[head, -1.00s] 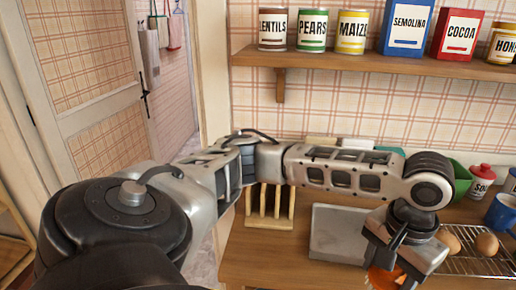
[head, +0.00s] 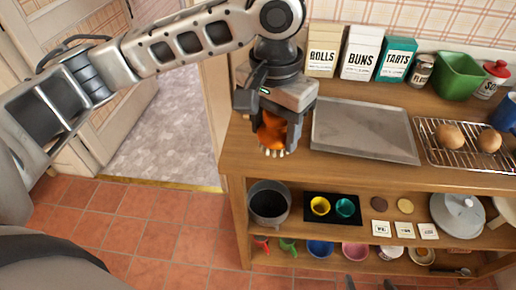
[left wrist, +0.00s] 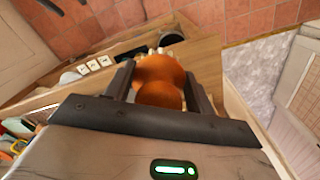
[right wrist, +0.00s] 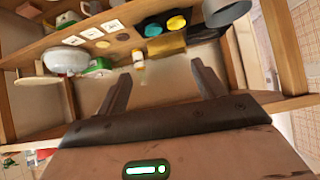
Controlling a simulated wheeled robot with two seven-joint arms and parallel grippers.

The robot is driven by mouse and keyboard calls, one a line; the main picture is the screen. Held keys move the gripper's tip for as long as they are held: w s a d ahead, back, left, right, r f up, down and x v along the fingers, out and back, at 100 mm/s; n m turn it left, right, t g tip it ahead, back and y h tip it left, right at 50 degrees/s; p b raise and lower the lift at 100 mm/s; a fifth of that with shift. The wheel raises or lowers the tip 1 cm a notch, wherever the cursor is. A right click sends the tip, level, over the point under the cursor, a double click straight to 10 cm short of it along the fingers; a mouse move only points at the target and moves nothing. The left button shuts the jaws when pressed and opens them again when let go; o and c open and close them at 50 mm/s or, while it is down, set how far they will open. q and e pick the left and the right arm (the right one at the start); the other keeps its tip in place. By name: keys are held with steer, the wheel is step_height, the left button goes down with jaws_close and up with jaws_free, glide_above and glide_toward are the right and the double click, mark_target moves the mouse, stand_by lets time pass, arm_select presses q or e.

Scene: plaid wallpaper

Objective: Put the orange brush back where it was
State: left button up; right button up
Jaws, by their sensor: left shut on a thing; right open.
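The orange brush (head: 268,131), with pale bristles pointing down, is in my left gripper (head: 275,140) over the left end of the wooden counter (head: 330,168). I cannot tell whether the bristles touch the counter. In the left wrist view the orange brush body (left wrist: 160,82) sits between the two fingers of my left gripper (left wrist: 158,85), with the bristles beyond it. My right gripper (right wrist: 160,80) is open and empty, facing the lower shelves. Its dark fingertips show at the bottom edge of the head view.
A grey metal tray (head: 365,132) lies right of the brush. Boxes (head: 362,54) stand at the back wall. A dark pot (head: 268,203) and cups sit on the shelf below.

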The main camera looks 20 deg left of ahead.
arm_select(q)
steer(key=s+d+r+m+b, duration=0.2)
steer(key=d+m+b, duration=0.15)
steer(key=d, duration=0.35)
steer(key=shift+m, duration=0.45)
steer(key=w+a+f, duration=0.8)
steer(key=w, duration=0.1)
steer(key=shift+w+a+f+p, duration=0.15)
steer(key=shift+a+f+p, duration=0.1)
steer(key=shift+a+p, duration=0.15)
steer(key=shift+w+a+f, duration=0.15)
steer(key=shift+f, duration=0.1)
step_height(320, 180, down, 2)
steer(key=shift+w+a+f, duration=0.1)
steer(key=shift+a+f, duration=0.05)
steer(key=shift+f, duration=0.6)
arm_select(e)
steer(key=shift+w+a+f+y, duration=0.1)
steer(key=shift+w+f+y, duration=0.05)
steer(key=shift+f, duration=0.2)
steer(key=shift+w+a+f+y, duration=0.1)
steer(key=shift+f+y, duration=0.05)
steer(key=shift+f, duration=0.2)
arm_select(q)
steer(key=shift+f, duration=0.15)
arm_select(e)
steer(key=shift+r, duration=0.2)
